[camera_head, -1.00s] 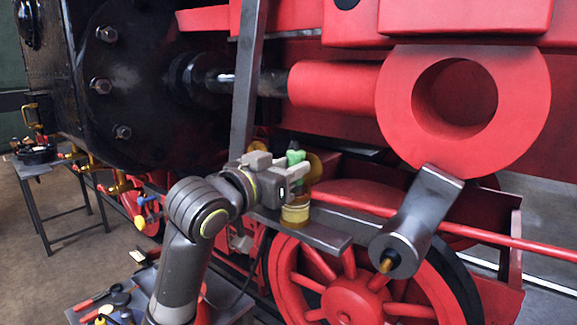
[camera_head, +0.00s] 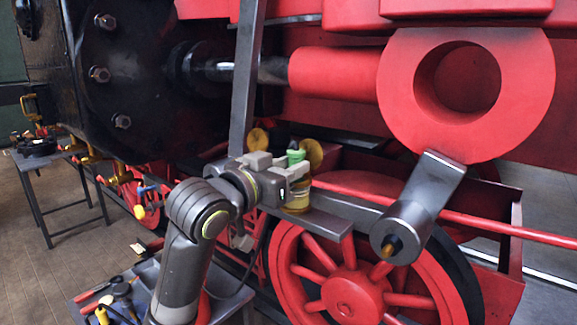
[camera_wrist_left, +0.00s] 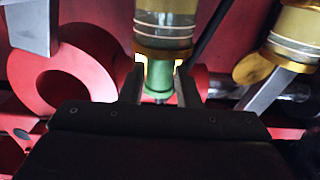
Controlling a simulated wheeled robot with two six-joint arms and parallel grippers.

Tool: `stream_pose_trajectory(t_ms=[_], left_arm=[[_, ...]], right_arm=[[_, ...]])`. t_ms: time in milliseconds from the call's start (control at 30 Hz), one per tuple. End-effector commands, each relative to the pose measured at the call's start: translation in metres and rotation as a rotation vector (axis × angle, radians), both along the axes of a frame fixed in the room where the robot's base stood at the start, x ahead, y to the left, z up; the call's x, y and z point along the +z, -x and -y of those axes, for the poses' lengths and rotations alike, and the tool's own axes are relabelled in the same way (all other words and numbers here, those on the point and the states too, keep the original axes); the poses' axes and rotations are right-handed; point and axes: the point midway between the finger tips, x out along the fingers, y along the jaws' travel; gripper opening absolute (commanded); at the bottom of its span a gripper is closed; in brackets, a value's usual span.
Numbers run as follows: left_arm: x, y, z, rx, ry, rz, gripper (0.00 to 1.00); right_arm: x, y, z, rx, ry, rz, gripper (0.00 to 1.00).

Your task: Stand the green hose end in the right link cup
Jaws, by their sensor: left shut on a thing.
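My left gripper (camera_head: 290,180) is shut on the green hose end (camera_head: 296,157), whose top sticks up above the jaws. In the left wrist view the green hose end (camera_wrist_left: 158,82) lies between the two fingers, in line with a brass-rimmed glass cup, the right link cup (camera_wrist_left: 165,30). The hose end meets the cup's brass rim there; I cannot tell how far it is inside. In the head view the right link cup (camera_head: 298,201) shows just below the jaws, mostly covered by them. A second similar cup (camera_wrist_left: 300,38) is at the right of the wrist view. My right gripper is out of view.
Brass discs (camera_head: 258,138) stand upright behind the gripper. A grey bar (camera_head: 325,224) runs under the cup. A large red ring (camera_head: 410,95) and dark crank arm (camera_head: 425,205) are to the right. A tool tray (camera_head: 92,303) is low at left.

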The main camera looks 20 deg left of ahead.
Motion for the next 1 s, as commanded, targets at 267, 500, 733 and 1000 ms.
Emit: stream_pose_trajectory(t_ms=[267, 500, 733, 1000], left_arm=[[0.000, 0.000, 0.000, 0.000, 0.000, 0.001, 0.32], [0.000, 0.000, 0.000, 0.000, 0.000, 0.001, 0.55], [0.000, 0.001, 0.000, 0.000, 0.000, -0.001, 0.55], [-0.001, 0.030, -0.011, 0.002, -0.006, 0.004, 0.55]], right_arm=[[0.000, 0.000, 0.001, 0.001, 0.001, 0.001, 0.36], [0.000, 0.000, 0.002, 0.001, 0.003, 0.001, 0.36], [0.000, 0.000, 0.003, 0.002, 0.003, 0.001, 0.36], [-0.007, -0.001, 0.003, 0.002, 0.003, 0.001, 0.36]])
